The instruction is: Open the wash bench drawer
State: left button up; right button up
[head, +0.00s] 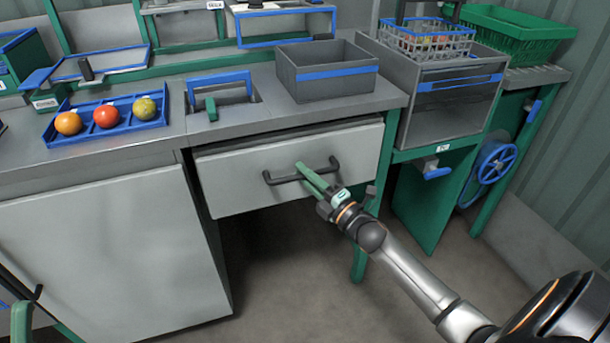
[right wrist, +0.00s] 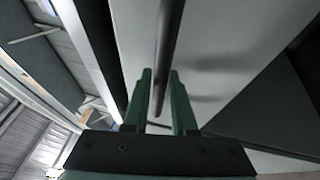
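The wash bench drawer (head: 235,186) has a light grey front under the bench top, with a black bar handle (head: 283,179) across it. A narrow dark gap runs along its top edge; I cannot tell if it stands slightly out. My right gripper (head: 309,174) is at the right half of the handle, its green fingers pointing at the drawer front. My left gripper does not show clearly in the head view.
A blue handwheel (head: 496,163) is at the right. Open floor (head: 290,270) lies below the drawer.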

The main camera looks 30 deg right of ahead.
grip_shut()
dwell(1.0)
